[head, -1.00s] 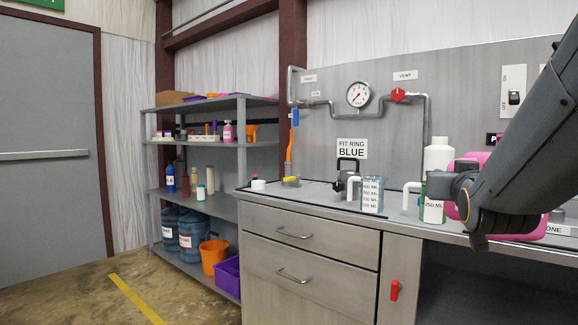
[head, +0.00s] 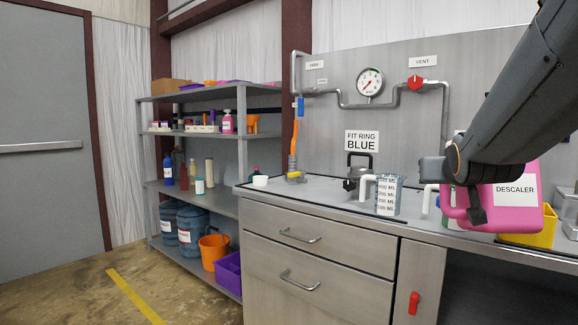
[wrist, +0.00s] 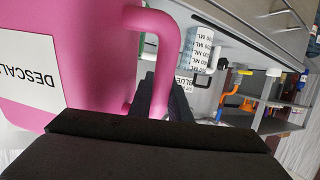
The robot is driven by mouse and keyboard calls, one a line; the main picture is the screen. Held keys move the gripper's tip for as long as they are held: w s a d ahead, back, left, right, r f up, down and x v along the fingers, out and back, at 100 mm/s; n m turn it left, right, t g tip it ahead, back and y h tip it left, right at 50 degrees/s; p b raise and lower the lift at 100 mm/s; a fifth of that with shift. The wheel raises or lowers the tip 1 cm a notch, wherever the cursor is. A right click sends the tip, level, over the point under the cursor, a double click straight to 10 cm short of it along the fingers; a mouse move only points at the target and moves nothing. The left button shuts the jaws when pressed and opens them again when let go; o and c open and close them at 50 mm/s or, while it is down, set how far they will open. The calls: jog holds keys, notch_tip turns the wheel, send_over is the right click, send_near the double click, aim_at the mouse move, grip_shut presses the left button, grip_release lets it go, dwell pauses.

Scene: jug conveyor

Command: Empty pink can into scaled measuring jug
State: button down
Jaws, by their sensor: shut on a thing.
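The pink can (head: 515,205), labelled DESCALER, is upright at the right of the bench in the head view. My gripper (head: 474,203) is shut on its handle, which also shows in the wrist view (wrist: 165,50). I cannot tell whether the can's base is clear of the bench. The scaled measuring jug (head: 388,196) stands upright left of the can, clear-sided with several ML marks and a white handle. It also shows in the wrist view (wrist: 203,48). The jug's inside is hidden.
A black clamp-like fitting (head: 358,172) stands left of the jug, under a FIT RING BLUE sign (head: 361,141). Another white handle (head: 428,197) shows between jug and can. The bench front left of the jug is clear.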

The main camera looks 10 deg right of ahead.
jog(key=shift+w+d+f+g+y, duration=0.1)
jog(key=shift+w+f+g+y, duration=0.15)
jog(key=shift+g, duration=0.45)
jog(key=shift+s, duration=0.1)
jog(key=shift+g+p, duration=0.4)
jog(key=shift+p, duration=0.5)
jog(key=shift+r+y+p, duration=0.1)
jog(key=shift+y+p, duration=0.15)
jog(key=shift+p, duration=0.5)
